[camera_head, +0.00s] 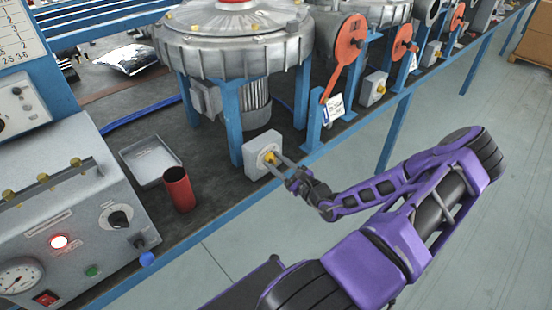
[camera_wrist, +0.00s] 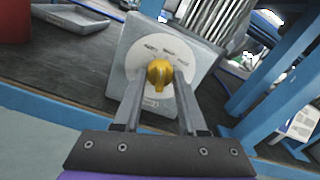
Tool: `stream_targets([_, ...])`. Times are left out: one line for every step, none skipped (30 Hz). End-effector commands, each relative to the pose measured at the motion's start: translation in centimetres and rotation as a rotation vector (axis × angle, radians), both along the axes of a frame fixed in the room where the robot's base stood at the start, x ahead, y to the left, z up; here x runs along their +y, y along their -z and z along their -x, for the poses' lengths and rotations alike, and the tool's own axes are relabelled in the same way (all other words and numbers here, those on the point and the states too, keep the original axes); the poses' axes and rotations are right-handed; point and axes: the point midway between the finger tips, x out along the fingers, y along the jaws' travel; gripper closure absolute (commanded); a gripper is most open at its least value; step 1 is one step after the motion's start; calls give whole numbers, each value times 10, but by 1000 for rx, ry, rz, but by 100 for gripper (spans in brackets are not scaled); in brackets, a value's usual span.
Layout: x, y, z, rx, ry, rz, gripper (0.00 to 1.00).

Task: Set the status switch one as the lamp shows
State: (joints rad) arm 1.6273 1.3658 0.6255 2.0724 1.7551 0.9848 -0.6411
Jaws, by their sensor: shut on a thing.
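The status switch is a grey box with a round white dial plate (camera_wrist: 184,58) and a yellow knob (camera_wrist: 158,74); in the head view the box (camera_head: 256,150) sits at the bench's front edge. Small labels stand around the dial, too blurred to read surely. The knob looks roughly upright, its pointer direction unclear. My gripper (camera_head: 276,163) reaches in from the right, and in the wrist view its fingers (camera_wrist: 159,88) are shut on the knob's two sides. A lamp (camera_head: 59,241) on the grey control panel (camera_head: 75,200) at left glows pinkish white with a red rim.
A red cylinder (camera_head: 178,190) and a grey tray (camera_head: 150,162) stand left of the switch. A large blower (camera_head: 235,40) on blue legs stands behind it. Another yellow-knobbed box (camera_head: 373,89) and orange levers (camera_head: 345,52) are farther right. The floor in front is clear.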

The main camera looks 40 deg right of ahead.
Motion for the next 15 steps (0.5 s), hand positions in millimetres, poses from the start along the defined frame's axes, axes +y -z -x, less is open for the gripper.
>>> stream_targets([1, -2, 0, -1, -4, 42, 100])
stream_targets([1, -2, 0, -3, -4, 68, 100])
stream_targets([1, -2, 0, -6, -5, 101, 100])
stream_targets([1, -2, 0, -8, -4, 126, 100])
stream_targets([1, -1, 0, -10, -3, 151, 100])
stream_targets([1, -1, -1, -13, -4, 184, 100])
stream_targets([1, -1, -1, -14, -4, 206, 100])
stream_targets([1, -1, 0, -17, -3, 228, 100])
stream_targets([1, -1, 0, -19, -3, 257, 100])
stream_targets([1, -1, -1, -21, -4, 278, 100])
stream_targets([1, -1, 0, -22, -4, 296, 100])
stream_targets([0, -1, 0, -24, -3, 321, 100])
stream_targets([0, 0, 0, -26, -2, 338, 100])
stream_targets([0, 0, 0, -27, -2, 354, 100])
stream_targets([0, 0, 0, -29, -2, 373, 100])
